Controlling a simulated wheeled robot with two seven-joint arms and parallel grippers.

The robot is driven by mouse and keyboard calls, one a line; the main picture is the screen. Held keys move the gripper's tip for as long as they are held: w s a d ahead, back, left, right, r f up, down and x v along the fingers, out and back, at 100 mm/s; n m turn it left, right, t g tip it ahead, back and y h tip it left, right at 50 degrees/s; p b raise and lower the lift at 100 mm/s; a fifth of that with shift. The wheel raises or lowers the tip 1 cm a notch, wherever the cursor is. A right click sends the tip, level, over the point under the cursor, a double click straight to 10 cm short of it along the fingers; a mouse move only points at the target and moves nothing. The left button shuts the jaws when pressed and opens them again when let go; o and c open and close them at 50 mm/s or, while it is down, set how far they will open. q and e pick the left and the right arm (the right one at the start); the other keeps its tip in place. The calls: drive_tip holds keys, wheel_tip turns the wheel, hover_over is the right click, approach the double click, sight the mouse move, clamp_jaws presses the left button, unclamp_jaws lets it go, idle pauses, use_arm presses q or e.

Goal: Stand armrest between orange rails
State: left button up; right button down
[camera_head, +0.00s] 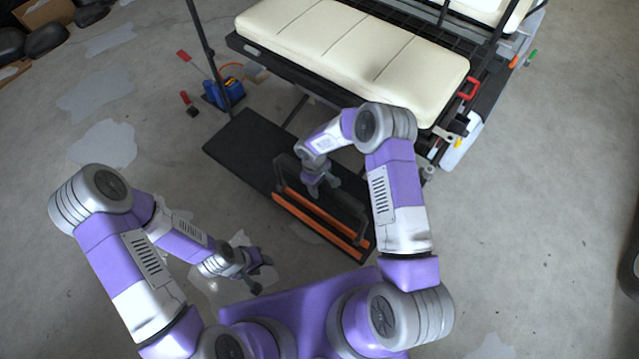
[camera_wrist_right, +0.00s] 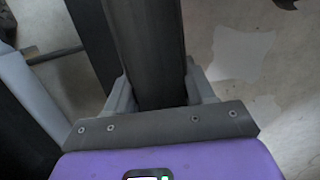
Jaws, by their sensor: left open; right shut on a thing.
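The armrest (camera_head: 346,200), a dark upright loop, stands at the orange rails (camera_head: 322,226) on the black platform. In the head view, my right gripper (camera_head: 318,187) is at the armrest's upper bar. In the right wrist view, the fingers (camera_wrist_right: 160,95) are shut around the dark armrest bar (camera_wrist_right: 150,45), one on each side. The armrest's lower edge is partly hidden, so I cannot tell whether it sits fully between the rails. My left gripper (camera_head: 258,272) is open and empty over the floor, left of the platform.
The black platform (camera_head: 240,150) extends from the cart below its cream seat (camera_head: 350,48). A blue box (camera_head: 226,92) and red-handled tools (camera_head: 186,100) lie beyond its far left corner. Dark posts rise beside the seat.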

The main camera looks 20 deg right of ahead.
drive_tip(key=shift+f+b, duration=0.4)
drive_tip(key=shift+f, duration=0.45)
wheel_tip(320, 180, down, 7)
drive_tip(key=b, duration=0.5)
drive_tip(key=shift+b, duration=0.3)
drive_tip(key=shift+f, duration=0.55)
drive_tip(key=shift+c, duration=1.6)
unclamp_jaws()
